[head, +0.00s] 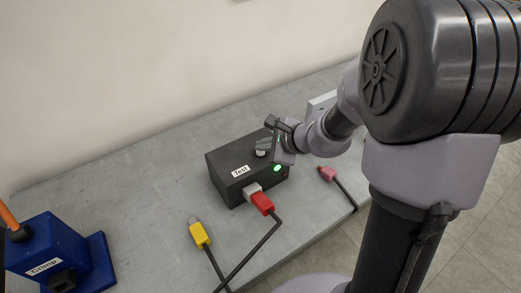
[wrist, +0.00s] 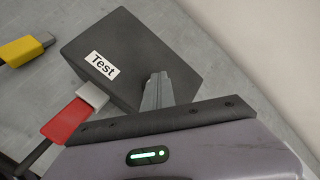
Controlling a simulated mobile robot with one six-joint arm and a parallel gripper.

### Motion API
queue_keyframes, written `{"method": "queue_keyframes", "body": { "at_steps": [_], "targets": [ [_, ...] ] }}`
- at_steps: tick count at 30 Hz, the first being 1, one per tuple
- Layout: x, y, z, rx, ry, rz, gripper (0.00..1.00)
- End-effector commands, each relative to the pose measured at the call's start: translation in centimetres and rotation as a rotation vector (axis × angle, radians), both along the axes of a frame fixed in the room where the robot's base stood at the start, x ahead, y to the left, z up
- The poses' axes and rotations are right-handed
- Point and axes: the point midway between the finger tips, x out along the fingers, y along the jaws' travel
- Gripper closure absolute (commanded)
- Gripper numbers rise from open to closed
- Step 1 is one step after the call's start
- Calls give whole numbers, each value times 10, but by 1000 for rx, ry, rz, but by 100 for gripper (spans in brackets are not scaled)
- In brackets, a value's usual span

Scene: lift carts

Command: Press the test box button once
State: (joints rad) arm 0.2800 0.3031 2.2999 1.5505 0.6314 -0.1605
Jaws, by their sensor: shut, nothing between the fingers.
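The black test box (head: 222,168) with a white "Test" label stands on the grey bench, and it fills the upper middle of the wrist view (wrist: 130,45). A small pale round button (head: 260,153) shows on its top in the head view. My gripper (head: 262,146) is shut and empty, its fingertips right at the button. I cannot tell whether they touch it. In the wrist view the shut fingers (wrist: 156,88) point at the box's top and hide the button. A green lamp (head: 277,168) glows on the box near my gripper.
A red plug (head: 262,203) with a cable sits at the box's front. A yellow plug (head: 199,233) and a pink plug (head: 327,174) lie on the bench (head: 130,175). A blue "Crimp" tool (head: 45,250) stands at the left. A wall rises behind.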

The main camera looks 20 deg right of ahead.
Motion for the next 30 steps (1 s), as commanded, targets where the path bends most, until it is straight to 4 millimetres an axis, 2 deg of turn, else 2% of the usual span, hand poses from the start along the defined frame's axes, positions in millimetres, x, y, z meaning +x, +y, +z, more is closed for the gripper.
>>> {"method": "queue_keyframes", "body": {
  "at_steps": [6, 17, 30],
  "targets": [
    [0, 0, 14, -1, 0, 1, 100],
    [0, 0, 15, 0, 0, 0, 100],
    [0, 0, 58, -1, -1, 0, 100]
  ]
}}
